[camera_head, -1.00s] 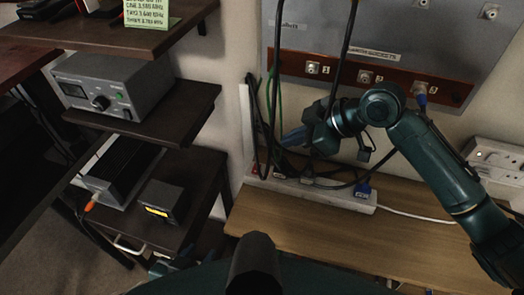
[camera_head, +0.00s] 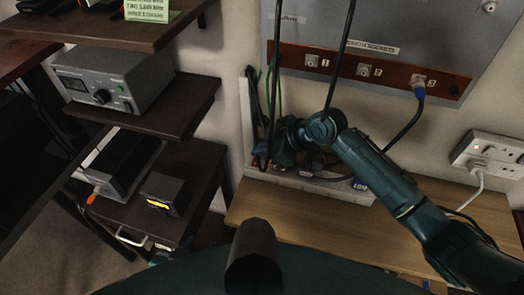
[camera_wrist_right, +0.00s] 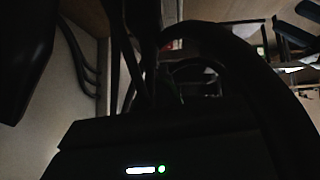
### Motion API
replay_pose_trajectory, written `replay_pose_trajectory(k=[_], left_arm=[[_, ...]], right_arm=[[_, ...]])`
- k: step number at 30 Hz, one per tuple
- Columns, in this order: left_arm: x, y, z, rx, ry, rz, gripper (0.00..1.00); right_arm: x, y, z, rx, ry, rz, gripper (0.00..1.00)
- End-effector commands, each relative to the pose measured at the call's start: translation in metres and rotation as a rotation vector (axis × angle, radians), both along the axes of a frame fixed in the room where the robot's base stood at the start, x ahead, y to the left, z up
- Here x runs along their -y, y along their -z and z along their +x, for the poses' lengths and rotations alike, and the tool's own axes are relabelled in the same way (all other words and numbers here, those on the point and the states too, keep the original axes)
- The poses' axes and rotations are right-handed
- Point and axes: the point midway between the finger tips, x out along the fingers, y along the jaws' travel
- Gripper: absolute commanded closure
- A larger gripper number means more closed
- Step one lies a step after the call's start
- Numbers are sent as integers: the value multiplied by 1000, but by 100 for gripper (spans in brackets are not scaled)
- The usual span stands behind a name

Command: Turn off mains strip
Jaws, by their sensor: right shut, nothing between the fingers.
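The white mains strip (camera_head: 345,190) lies along the back of the wooden bench against the wall. My right gripper (camera_head: 264,153) is at the strip's left end, among hanging black cables. It is shut with nothing held; its tips are small and dark, and I cannot tell whether they touch the strip. The strip's switch is hard to make out there. The right wrist view is very dark, with a small red spot (camera_wrist_right: 172,44) near its top middle. My left gripper is not in view.
Black cables (camera_head: 342,55) hang in front of the red-brown earth socket bar (camera_head: 345,68). A white wall socket (camera_head: 488,153) is at right. Shelves at left hold a grey tuner (camera_head: 110,78) and a small black box (camera_head: 161,194). The bench front (camera_head: 300,220) is clear.

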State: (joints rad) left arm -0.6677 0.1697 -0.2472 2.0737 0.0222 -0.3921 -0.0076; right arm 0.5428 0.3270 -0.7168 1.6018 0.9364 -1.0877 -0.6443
Motion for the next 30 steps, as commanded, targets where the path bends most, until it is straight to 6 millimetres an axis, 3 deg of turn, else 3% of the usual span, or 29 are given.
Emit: replay_pose_trajectory(k=[4, 16, 19, 30], left_arm=[[0, 0, 0, -2, -2, 0, 64], [-1, 1, 0, -4, -3, 1, 64], [0, 7, 0, -4, -3, 1, 64], [0, -2, 0, -1, -1, -2, 64]], right_arm=[[0, 13, 2, 0, 1, 1, 100], [1, 17, 2, 1, 0, 2, 100], [2, 27, 6, -5, 1, 2, 100], [1, 24, 1, -8, 0, -3, 100]])
